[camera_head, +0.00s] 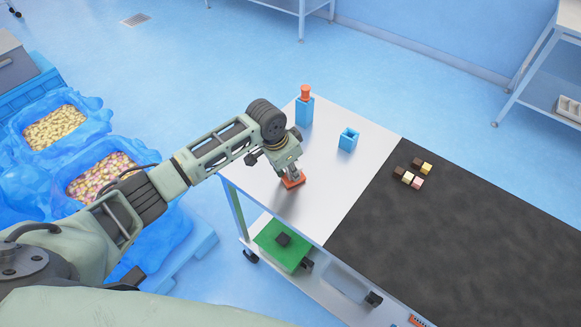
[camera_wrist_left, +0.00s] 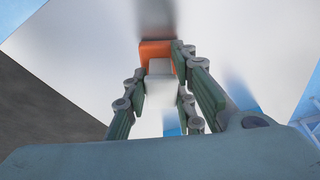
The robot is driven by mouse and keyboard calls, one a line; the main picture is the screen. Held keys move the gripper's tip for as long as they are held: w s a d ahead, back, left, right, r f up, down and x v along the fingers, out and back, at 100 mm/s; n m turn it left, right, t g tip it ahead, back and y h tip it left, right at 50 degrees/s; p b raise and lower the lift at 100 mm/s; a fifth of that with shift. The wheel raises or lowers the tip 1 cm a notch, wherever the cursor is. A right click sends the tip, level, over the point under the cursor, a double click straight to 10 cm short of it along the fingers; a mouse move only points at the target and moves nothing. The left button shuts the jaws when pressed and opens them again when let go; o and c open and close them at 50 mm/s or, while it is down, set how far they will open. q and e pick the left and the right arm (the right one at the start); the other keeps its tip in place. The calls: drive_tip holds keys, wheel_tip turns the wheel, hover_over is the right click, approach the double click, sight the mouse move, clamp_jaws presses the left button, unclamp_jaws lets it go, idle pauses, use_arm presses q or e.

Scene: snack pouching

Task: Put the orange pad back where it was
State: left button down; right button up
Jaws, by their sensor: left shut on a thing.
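The orange pad (camera_head: 293,180) is at the front left part of the white tabletop, directly under my left gripper (camera_head: 291,171). In the left wrist view the orange pad (camera_wrist_left: 155,48) has a pale block-shaped grip (camera_wrist_left: 160,85), and the fingers are shut on that grip. I cannot tell whether the pad touches the tabletop or hangs just above it. An open blue holder (camera_head: 348,139) stands empty-looking to the right and behind. A taller blue holder (camera_head: 304,112) at the back left has an orange-red knobbed item (camera_head: 305,92) in it. My right gripper is not in view.
Blue-lined bins of snacks (camera_head: 55,127) stand at left. A green tray (camera_head: 283,245) is on the lower shelf.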

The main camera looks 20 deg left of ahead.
use_arm(q)
drive_tip(key=shift+f, duration=0.2)
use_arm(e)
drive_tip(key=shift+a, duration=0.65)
use_arm(q)
drive_tip(key=c, duration=1.9)
unclamp_jaws()
drive_tip(key=o, duration=0.4)
drive_tip(key=shift+o, duration=0.2)
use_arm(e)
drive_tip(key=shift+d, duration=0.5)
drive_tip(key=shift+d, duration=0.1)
